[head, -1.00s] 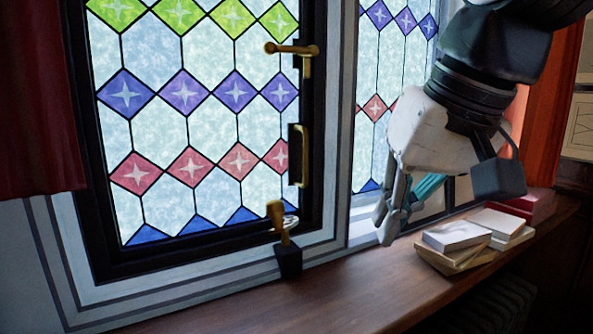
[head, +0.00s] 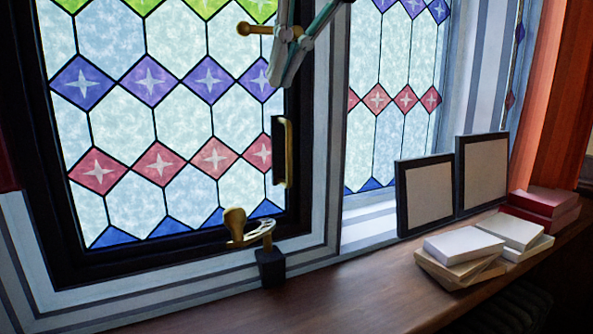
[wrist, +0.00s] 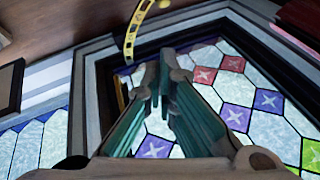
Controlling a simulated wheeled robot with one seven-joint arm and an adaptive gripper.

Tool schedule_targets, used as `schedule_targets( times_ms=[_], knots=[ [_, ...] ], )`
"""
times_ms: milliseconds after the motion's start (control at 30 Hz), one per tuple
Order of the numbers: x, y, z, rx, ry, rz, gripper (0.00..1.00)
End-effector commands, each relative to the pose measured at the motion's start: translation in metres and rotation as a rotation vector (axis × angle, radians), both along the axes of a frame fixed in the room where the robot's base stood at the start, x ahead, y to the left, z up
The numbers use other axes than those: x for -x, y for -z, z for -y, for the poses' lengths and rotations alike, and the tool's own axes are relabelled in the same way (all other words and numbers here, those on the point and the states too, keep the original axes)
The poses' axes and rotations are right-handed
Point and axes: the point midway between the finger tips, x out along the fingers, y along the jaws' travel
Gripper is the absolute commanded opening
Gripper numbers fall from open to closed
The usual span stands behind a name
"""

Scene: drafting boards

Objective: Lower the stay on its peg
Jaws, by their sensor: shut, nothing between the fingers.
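The stay (head: 262,231) is a curved, pale brass strip at the foot of the dark window frame. A brass knob (head: 235,224) stands at its left. Its right end is over a black block (head: 271,267) on the sill, with a short brass piece above the block. I cannot tell whether a hole is around the peg. In the wrist view a curved brass strip with holes (wrist: 131,38) passes beside my fingertips. My gripper (head: 287,72) is shut and empty, high in front of the window; its fingers also show in the wrist view (wrist: 160,66).
A brass latch (head: 256,29) is close behind my gripper. A brass handle (head: 288,152) stands on the window frame (head: 306,130). On the wooden sill (head: 345,290), two dark-framed boards (head: 427,195) and stacked books (head: 463,246) stand at the right. The sill's front left is clear.

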Motion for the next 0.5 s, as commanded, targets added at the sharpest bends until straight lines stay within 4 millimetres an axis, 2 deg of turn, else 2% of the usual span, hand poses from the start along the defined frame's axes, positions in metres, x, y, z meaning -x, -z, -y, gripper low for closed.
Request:
schedule_targets(
  times_ms=[300, 500],
  knots=[
    [0.0, 0.002, -0.001, 0.001, 0.001, 0.0, 0.0],
    [-0.003, 0.023, -0.009, 0.003, 0.0, -0.003, 0.0]
  ],
)
